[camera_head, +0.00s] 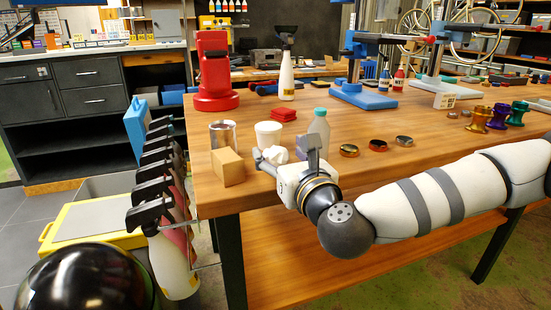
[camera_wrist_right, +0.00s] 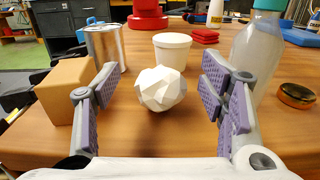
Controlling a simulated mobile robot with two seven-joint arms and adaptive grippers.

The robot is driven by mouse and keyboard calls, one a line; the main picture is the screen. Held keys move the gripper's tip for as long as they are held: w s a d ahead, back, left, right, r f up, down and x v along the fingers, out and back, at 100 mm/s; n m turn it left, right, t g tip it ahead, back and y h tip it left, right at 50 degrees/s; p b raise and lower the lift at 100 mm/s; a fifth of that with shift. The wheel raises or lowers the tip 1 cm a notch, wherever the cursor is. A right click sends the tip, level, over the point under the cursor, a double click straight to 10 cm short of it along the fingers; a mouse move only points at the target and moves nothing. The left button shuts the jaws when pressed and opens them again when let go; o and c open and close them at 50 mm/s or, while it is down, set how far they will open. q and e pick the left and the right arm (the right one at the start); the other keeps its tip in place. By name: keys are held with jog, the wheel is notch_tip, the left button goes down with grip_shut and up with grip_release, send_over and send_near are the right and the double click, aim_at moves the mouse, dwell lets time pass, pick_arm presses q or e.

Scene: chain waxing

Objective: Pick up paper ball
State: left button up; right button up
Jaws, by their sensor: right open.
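A white, faceted paper ball (camera_wrist_right: 161,88) sits on the wooden table, centred in the right wrist view. In the head view the paper ball (camera_head: 276,154) is partly hidden by my right gripper (camera_head: 284,155). In the right wrist view my right gripper (camera_wrist_right: 163,110) is open, with its purple-padded fingers on either side of the ball's near side. Gaps show between the ball and both fingers, and the ball appears a little ahead of the fingertips or between them. My left gripper does not show.
A cardboard-coloured block (camera_head: 227,167) and a metal can (camera_head: 222,134) stand left of the ball. A white cup (camera_head: 269,134) is behind it, and a clear bottle with a teal cap (camera_head: 319,128) is close on the right. Small round tins (camera_head: 349,150) lie farther right.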

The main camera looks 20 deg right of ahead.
aim_at(281, 154)
jog(key=w, duration=0.3)
jog(key=shift+w+f, duration=0.25)
jog(key=c, duration=0.8)
jog(key=shift+c, duration=0.2)
